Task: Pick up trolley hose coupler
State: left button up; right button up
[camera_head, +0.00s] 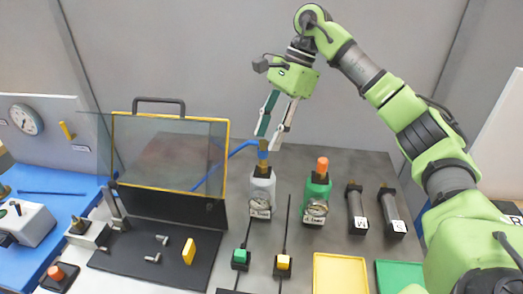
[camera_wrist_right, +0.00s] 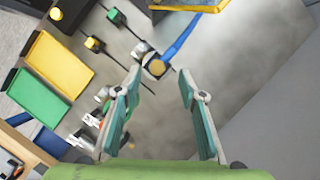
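The trolley hose coupler appears to be the blue and brown fitting (camera_head: 263,150) on top of a grey cylinder with a gauge (camera_head: 262,193). A blue hose (camera_head: 238,151) runs from it to the left. My right gripper (camera_head: 268,140) points down at the coupler, fingers spread. My left gripper is out of view.
A green cylinder with an orange cap (camera_head: 316,195) stands to the right, then two dark cylinders (camera_head: 357,208). A yellow-framed clear panel (camera_head: 170,155) stands to the left. Yellow (camera_head: 340,258) and green (camera_head: 398,276) trays lie in front. The bench behind is clear.

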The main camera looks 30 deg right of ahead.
aim_at(262, 152)
jog(key=shift+s+a+f, duration=0.1)
jog(key=shift+a+f, duration=0.05)
jog(key=p+x, duration=0.1)
jog(key=x, duration=0.3)
jog(key=shift+s+f+p, duration=0.1)
jog(key=shift+s+p, duration=0.05)
jog(key=shift+p, duration=0.25)
jog(key=shift+a+f, duration=0.15)
jog(key=shift+f, duration=0.25)
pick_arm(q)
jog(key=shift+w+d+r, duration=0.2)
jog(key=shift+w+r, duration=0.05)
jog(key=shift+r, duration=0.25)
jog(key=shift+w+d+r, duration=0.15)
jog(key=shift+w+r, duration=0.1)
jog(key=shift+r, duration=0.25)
pick_arm(e)
jog(key=shift+c, duration=0.3)
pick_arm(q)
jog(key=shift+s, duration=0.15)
pick_arm(e)
grip_shut()
